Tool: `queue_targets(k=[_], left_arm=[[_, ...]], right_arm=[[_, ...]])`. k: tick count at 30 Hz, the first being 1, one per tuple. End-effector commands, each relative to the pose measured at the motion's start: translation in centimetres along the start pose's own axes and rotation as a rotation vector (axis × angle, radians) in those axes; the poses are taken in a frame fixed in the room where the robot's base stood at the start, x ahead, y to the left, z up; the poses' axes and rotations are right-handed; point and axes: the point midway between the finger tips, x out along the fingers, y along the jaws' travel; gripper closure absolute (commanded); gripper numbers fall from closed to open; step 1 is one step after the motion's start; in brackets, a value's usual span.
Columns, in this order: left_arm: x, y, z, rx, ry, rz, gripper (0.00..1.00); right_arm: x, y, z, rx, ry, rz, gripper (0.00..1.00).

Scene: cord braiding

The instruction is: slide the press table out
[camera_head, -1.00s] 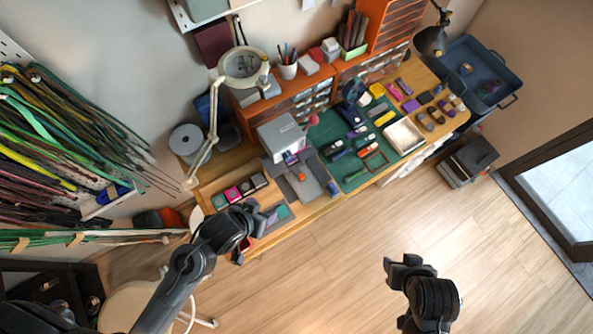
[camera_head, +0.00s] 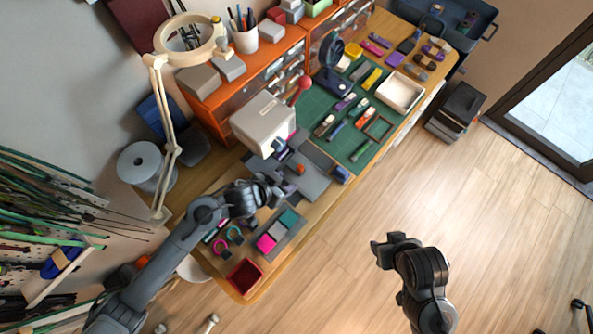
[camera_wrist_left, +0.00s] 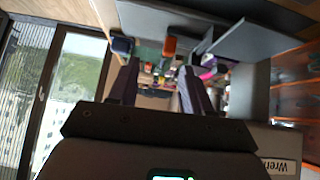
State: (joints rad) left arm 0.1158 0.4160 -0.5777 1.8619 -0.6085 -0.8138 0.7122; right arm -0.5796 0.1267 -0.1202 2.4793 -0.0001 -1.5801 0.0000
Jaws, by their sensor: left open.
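The press (camera_head: 263,122) is a pale grey box on the bench. Its press table, a flat grey plate (camera_head: 313,184), lies in front of it with a small orange-red knob (camera_head: 299,169) on top. My left gripper (camera_head: 277,185) is at the left side of the plate, close to the knob. In the left wrist view its two fingers (camera_wrist_left: 160,72) are apart with nothing held between them. An orange-red piece (camera_wrist_left: 170,46) shows beyond them, beside grey panels. My right gripper (camera_head: 384,247) hangs over the floor, away from the bench; its jaw opening is unclear.
A green mat (camera_head: 352,140) with small tools lies right of the press. A red tray (camera_head: 244,275) and coloured blocks (camera_head: 271,238) lie at the bench's near left end. A lamp arm (camera_head: 165,130) stands at left.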

Motion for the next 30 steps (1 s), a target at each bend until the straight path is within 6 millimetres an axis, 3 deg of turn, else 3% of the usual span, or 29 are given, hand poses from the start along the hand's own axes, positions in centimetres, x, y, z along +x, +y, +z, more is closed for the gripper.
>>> queue_targets(k=[1,3,11,30], left_arm=[[0.7,-0.6,-0.1,0.013,0.012,-0.01,0.51],[0.9,-1.2,-0.6,0.022,0.023,-0.02,0.51],[2.0,-1.9,-1.5,0.031,0.04,-0.03,0.51],[10.5,-2.1,-1.9,0.031,0.04,-0.031,0.51]], right_arm=[[1.2,-0.1,0.4,0.001,0.0,0.0,0.51],[1.6,-0.1,0.5,0.001,0.0,-0.001,0.51],[2.4,-0.2,0.8,0.006,0.001,-0.004,0.51],[4.8,-0.4,1.5,0.008,0.002,-0.006,0.51]])
